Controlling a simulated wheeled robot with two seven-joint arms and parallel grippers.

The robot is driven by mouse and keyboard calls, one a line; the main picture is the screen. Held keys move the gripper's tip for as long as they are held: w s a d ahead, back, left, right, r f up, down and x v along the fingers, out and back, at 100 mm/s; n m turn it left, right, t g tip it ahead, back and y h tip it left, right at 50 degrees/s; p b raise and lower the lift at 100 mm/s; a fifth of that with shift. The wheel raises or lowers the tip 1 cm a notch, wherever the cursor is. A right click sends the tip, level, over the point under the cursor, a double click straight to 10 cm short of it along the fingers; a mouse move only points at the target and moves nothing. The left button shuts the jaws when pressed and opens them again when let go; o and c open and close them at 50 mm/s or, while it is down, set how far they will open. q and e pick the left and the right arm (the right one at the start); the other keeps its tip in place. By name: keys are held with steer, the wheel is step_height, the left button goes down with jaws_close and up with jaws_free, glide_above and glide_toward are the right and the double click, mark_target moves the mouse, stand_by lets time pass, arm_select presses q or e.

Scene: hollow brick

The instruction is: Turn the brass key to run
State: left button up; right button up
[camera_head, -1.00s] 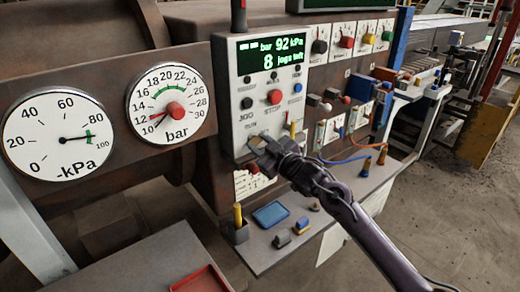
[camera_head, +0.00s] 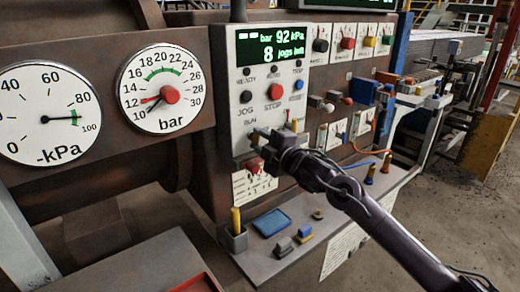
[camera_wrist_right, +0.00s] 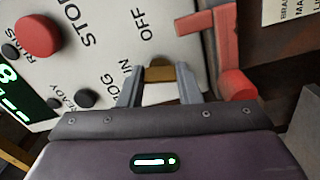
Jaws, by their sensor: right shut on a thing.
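The brass key (camera_wrist_right: 159,74) shows in the right wrist view as a short brass bar across the gap between my fingertips. My right gripper (camera_wrist_right: 160,88) is shut on it, with one grey finger on each side. The OFF label lies above the key; the RUN and JOG labels lie to its left, RUN partly covered. In the head view my right gripper (camera_head: 260,138) is at the lower part of the white control panel (camera_head: 235,95) and hides the key, so its exact angle is unclear. My left gripper is not in view.
The red STOP button (camera_head: 274,91) sits above the key on the panel. A red lever (camera_wrist_right: 213,40) is close to the right finger in the wrist view. The green display (camera_head: 271,48) reads 92 kPa and 8 jogs left. A shelf below holds a blue tray (camera_head: 271,222).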

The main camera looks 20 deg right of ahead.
steer(key=shift+f+n+b, duration=0.15)
steer(key=shift+n+b, duration=0.8)
steer(key=shift+n, duration=0.35)
steer(key=o, duration=1)
steer(key=b+v, duration=0.2)
steer(key=v, duration=0.5)
steer(key=shift+s+d, duration=0.1)
steer(key=shift+s, duration=0.3)
